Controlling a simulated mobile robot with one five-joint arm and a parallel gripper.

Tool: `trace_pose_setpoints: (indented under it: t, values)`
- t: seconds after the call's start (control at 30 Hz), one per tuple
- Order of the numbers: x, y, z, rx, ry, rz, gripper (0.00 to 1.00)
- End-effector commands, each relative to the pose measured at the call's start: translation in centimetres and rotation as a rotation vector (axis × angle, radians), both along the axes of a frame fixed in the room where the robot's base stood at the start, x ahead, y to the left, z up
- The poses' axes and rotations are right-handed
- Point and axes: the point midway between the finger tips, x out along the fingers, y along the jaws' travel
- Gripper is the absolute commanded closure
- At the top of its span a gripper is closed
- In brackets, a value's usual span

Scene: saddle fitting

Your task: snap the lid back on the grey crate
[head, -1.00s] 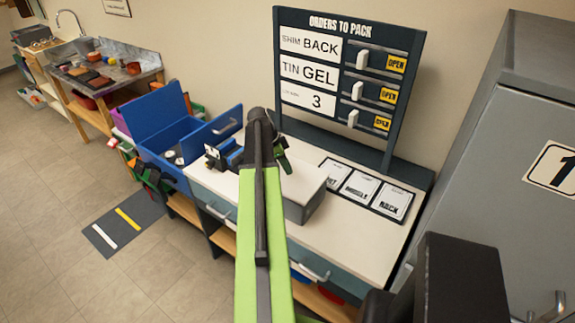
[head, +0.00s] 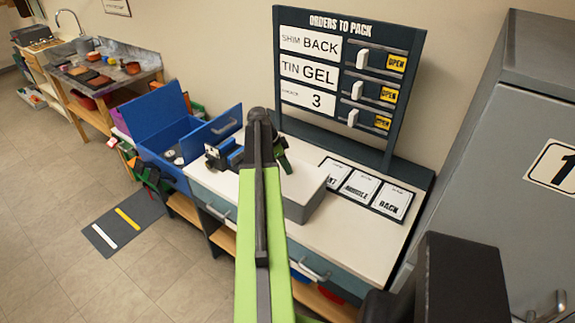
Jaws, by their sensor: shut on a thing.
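The grey crate (head: 306,208) stands on the white worktop, right of my green arm. A flat pale lid (head: 309,178) covers its top in this view; I cannot tell whether it is seated or snapped down. My gripper (head: 284,163) is at the far end of the arm, over the lid's back left part. Only a dark green piece of it shows to the right of the arm. The arm hides the fingertips and the grip on the lid, as well as the crate's left side.
A blue and black device (head: 223,155) stands left of the arm. An open blue box (head: 168,142) is at the worktop's left end. Several cards (head: 361,186) lie right of the crate, below the orders board (head: 335,65). The worktop's front right is clear. A grey cabinet (head: 510,170) stands at right.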

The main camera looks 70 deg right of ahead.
Motion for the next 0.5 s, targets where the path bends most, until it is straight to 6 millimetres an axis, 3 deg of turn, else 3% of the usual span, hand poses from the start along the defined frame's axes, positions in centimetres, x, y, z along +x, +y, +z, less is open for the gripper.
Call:
trace_pose_setpoints:
  t: [0.27, 0.3, 0.5]
  values:
    - [0.0, 0.0, -0.01, 0.0, 0.0, 0.0, 1.0]
    - [0.0, 0.0, -0.01, 0.0, 0.0, 0.0, 0.7]
    - [0.02, 0.0, -0.02, 0.0, 0.0, 0.0, 0.49]
